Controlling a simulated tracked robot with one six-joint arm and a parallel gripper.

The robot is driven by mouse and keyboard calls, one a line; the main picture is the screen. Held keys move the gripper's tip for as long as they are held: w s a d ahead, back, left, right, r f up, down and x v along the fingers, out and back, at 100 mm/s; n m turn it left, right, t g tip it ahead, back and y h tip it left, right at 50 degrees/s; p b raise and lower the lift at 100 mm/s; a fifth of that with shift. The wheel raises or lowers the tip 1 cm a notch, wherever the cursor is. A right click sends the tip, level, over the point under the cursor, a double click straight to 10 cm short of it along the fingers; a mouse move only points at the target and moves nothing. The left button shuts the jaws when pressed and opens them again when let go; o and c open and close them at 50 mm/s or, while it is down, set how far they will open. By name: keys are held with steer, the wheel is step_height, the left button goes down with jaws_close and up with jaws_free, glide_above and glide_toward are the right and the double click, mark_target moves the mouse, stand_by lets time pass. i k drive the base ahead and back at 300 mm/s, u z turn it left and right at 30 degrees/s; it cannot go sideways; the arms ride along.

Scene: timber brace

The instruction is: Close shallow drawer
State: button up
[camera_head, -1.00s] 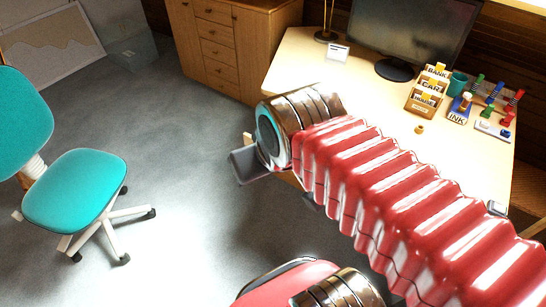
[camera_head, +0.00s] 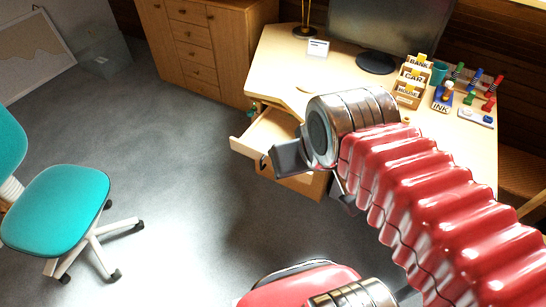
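The shallow drawer (camera_head: 240,146) is a pale wooden drawer under the left part of the desk. It is pulled out and its inside shows. My gripper (camera_head: 288,158) is at the drawer's right front corner in the picture, covering part of it. Whether it touches the drawer I cannot tell. My wrist and red-sleeved arm hide the drawer's right side and part of the desk front. The fingertips are not clear enough to tell open from shut.
A wooden cabinet (camera_head: 225,45) stands behind left. A turquoise chair (camera_head: 57,208) is at the left. The grey floor (camera_head: 165,150) between chair and desk is clear.

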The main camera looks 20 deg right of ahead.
mark_target(274, 125)
steer(key=i, duration=1)
steer(key=u, duration=2.05)
steer(key=i, duration=0.15)
steer(key=u, duration=0.05)
